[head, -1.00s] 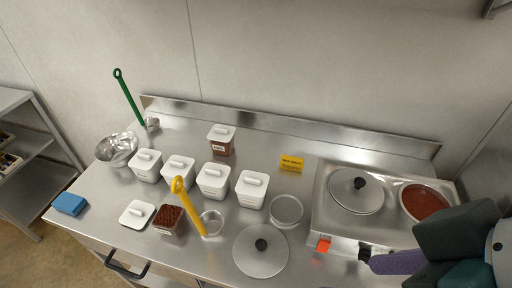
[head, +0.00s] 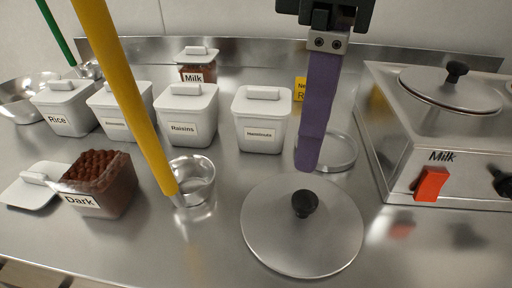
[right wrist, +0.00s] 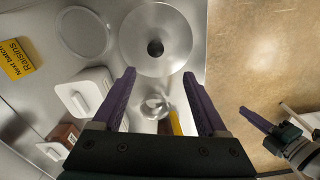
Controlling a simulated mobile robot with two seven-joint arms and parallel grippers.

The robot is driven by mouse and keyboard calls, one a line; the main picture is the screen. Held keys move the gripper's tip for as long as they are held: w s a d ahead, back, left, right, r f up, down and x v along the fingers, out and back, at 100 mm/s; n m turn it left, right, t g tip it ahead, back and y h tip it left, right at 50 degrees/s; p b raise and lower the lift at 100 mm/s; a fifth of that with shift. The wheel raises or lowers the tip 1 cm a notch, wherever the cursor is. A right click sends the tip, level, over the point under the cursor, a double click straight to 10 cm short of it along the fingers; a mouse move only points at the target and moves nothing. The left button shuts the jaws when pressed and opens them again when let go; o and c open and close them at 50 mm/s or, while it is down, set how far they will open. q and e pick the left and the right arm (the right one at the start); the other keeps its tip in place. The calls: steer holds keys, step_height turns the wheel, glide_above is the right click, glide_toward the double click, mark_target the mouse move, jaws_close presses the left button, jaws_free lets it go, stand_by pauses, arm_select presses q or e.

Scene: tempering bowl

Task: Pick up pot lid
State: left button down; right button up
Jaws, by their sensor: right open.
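A round steel pot lid (head: 270,240) with a black knob (head: 304,203) lies flat on the counter. In the right wrist view the same lid (right wrist: 135,40) lies beyond the fingertips, its knob between their lines. In the right wrist view my right gripper (right wrist: 160,75) is open and empty. Another lid (head: 425,85) with a black knob sits on the warmer. My left gripper (right wrist: 255,120) shows at the right of the wrist view; its jaw state is unclear.
The warmer (head: 400,160) with an orange switch stands at right. A yellow-handled ladle (head: 130,90) rises left of the lid. White lidded tubs (head: 185,115) and a shallow round dish (head: 342,155) stand behind. An open Dark tub (head: 105,190) is at left.

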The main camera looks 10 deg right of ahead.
mark_target(307, 197)
steer(key=f, duration=0.4)
steer(key=shift+w+d+f+b, duration=0.3)
steer(key=shift+d+f+b, duration=0.05)
steer(key=shift+f+b, duration=0.05)
steer(key=shift+s+f+b, duration=0.1)
steer(key=shift+f+b, duration=0.25)
steer(key=shift+f, duration=2.45)
arm_select(q)
step_height(307, 197, down, 3)
steer(key=shift+w+a+r, duration=0.1)
steer(key=shift+r, duration=0.05)
arm_select(e)
jaws_close()
